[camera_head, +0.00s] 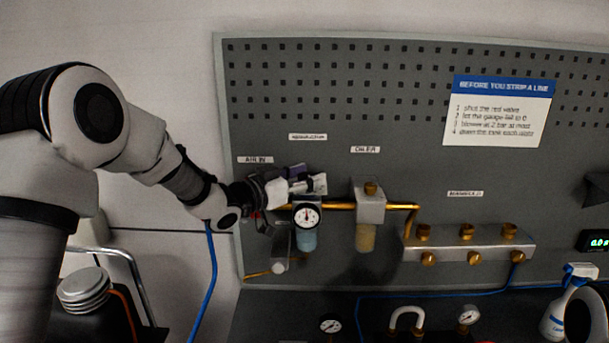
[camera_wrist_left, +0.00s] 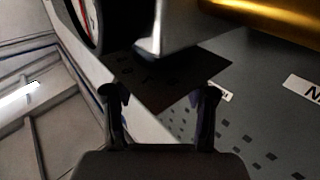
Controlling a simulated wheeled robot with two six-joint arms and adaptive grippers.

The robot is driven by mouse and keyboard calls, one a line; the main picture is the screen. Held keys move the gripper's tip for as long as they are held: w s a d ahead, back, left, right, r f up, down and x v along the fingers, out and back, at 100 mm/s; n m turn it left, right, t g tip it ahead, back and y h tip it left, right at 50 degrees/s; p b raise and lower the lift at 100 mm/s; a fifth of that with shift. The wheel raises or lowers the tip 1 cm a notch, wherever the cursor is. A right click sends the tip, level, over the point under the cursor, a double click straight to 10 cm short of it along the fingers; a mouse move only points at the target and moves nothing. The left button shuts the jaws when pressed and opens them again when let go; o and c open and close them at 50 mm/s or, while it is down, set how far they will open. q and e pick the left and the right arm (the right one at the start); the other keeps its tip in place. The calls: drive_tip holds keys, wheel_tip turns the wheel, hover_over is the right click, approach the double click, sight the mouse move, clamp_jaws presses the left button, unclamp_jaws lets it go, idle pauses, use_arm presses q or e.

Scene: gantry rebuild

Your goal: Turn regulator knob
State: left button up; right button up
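The regulator shows in the head view as a round white gauge (camera_head: 306,216) above a blue bowl (camera_head: 306,241), on the brass pipe line. Its top is covered by my left gripper (camera_head: 312,184), so the knob cannot be made out there. In the left wrist view, my left gripper (camera_wrist_left: 160,94) has its two fingers well apart. A dark square-edged piece (camera_wrist_left: 168,72) with faint marks lies between and beyond the fingertips; I cannot tell whether they touch it. A metal block (camera_wrist_left: 182,28) and the gauge's edge (camera_wrist_left: 88,22) are just past it. My right gripper is not in view.
An oiler (camera_head: 370,205) stands right of the regulator, joined by brass pipe (camera_head: 409,208). A manifold (camera_head: 480,243) with several brass fittings is further right. A small metal valve (camera_head: 280,248) hangs left of the bowl. A sign (camera_head: 500,112) is on the pegboard (camera_head: 400,90).

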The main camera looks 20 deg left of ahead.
use_arm(q)
drive_tip(key=shift+w+d+f, duration=0.1)
drive_tip(key=shift+w+d, duration=0.05)
drive_tip(key=shift+w, duration=0.15)
drive_tip(key=v, duration=1.2)
